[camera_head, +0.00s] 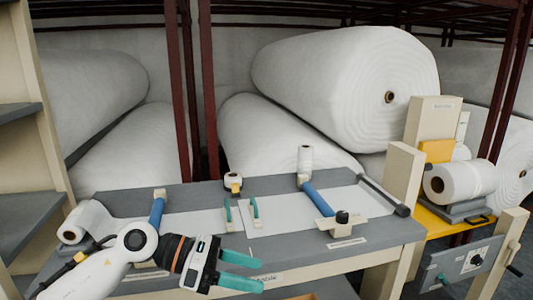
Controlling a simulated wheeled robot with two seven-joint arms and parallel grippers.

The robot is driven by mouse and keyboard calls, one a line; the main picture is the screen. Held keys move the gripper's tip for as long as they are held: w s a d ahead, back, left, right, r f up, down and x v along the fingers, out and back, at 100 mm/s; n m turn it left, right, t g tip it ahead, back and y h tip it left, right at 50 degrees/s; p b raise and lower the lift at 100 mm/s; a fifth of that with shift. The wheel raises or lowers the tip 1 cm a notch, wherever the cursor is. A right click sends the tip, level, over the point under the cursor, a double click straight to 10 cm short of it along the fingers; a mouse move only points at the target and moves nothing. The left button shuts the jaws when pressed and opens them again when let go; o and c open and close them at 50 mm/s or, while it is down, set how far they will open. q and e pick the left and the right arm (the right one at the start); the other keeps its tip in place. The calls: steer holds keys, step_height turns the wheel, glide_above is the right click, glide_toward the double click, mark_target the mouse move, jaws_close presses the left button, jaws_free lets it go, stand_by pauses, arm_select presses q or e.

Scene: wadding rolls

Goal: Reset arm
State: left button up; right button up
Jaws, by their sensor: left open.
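My left gripper (240,271) comes in from the lower left, with a white arm and teal fingers. Its two fingers are apart and nothing shows between them. It is over the front edge of the grey workbench (385,230), near the bench's front label. My right gripper is not in view.
White sheets (285,213) lie on the bench, with blue bars (318,198), teal-handled tools (254,207) and small rolls (305,158). Huge wadding rolls (335,75) fill dark red racks behind. A yellow-topped machine (440,212) with a white roll stands at right. Grey shelves (20,205) stand at left.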

arm_select(q)
steer(key=s+d+r+n+t+h, duration=0.1)
steer(key=d+r+n+t+h, duration=0.25)
steer(key=n+h, duration=0.3)
steer(key=w+a+f+n+t+y, duration=0.25)
steer(key=a+n+t+y, duration=0.45)
steer(key=n, duration=0.7)
steer(key=w+a+f+n+t+y, duration=0.1)
steer(key=a+f+n+t+y, duration=0.25)
steer(key=n+t+y, duration=0.6)
steer(key=s+a+f+n+g+y, duration=0.35)
steer(key=a+f+n, duration=0.25)
steer(key=f+n, duration=0.45)
steer(key=s+a+f+n+g, duration=0.2)
steer(key=s+f+n+g, duration=0.45)
steer(key=s, duration=0.55)
steer(key=s+a+f+n+g, duration=0.2)
steer(key=s+f+n+g, duration=0.1)
steer(key=s+f+g, duration=0.55)
steer(key=s+f, duration=0.3)
steer(key=f, duration=2.3)
steer(key=s+a+f+m, duration=0.1)
steer(key=s+a+f, duration=0.1)
steer(key=s+f, duration=1.4)
steer(key=shift+s+a+y+p, duration=0.35)
steer(key=shift+a, duration=0.05)
